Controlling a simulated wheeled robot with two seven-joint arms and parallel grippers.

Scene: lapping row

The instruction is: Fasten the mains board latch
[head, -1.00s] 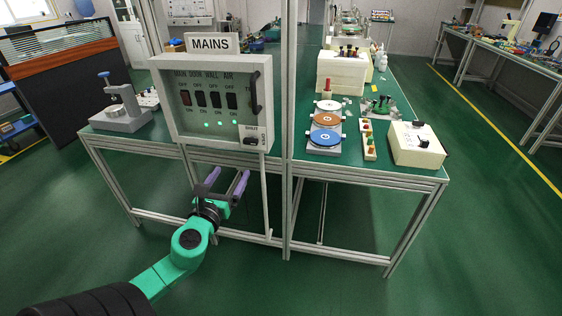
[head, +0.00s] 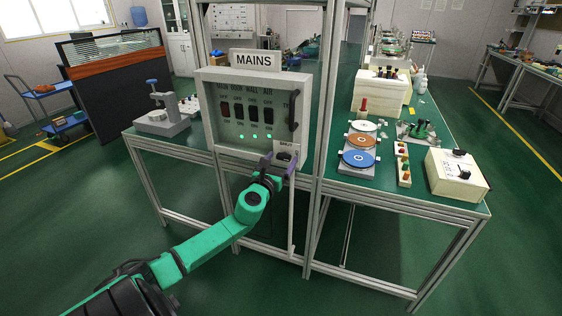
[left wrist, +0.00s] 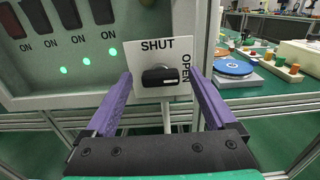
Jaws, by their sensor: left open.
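The mains board (head: 210,110) is a grey box under a MAINS sign, with a clear front, a row of switches and green lights. Its latch (left wrist: 160,76) is a black knob on a white plate at the lower right corner. The knob lies crosswise, its pale mark at the right end, towards the word OPEN; SHUT is printed above it. In the head view the latch (head: 284,157) is partly hidden by my gripper. My left gripper (head: 279,164) is open in front of it. In the left wrist view its purple fingers (left wrist: 161,80) stand either side of the knob, apart from it.
A dark upright handle (head: 294,110) is on the board's right side. Metal frame posts stand beside the board. A green bench (head: 400,190) at right holds coloured discs (head: 358,158) and a cream box (head: 458,175). A grey stand (head: 162,122) is at left. The floor in front is clear.

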